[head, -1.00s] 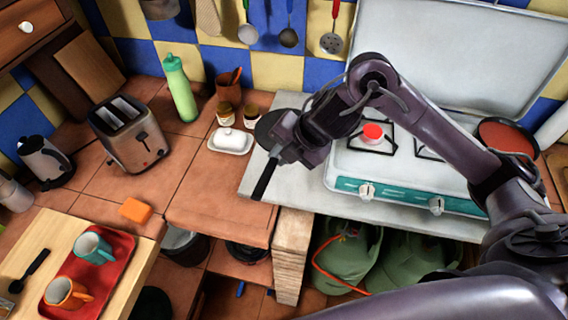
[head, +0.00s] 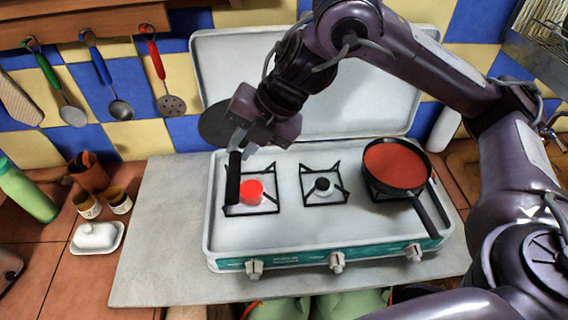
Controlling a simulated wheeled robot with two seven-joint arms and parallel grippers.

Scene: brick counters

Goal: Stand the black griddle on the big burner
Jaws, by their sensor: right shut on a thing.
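The black griddle has a round dark plate (head: 216,122) and a black handle (head: 233,178). My right gripper (head: 238,142) is shut on the griddle and holds it up over the left side of the stove (head: 285,232). The gripper hides part of the plate, and the handle points down toward the left burner. The left burner (head: 251,192) has a red cap and a black grate. The middle burner (head: 323,187) has a smaller dark cap and is bare. My left gripper is not in view.
A pan of red sauce (head: 396,163) sits on the right burner, its handle pointing forward. The raised stove lid (head: 310,100) stands behind. A white butter dish (head: 97,237), two small jars (head: 118,201) and a green bottle (head: 27,190) stand at left. The grey slab (head: 165,235) left of the stove is clear.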

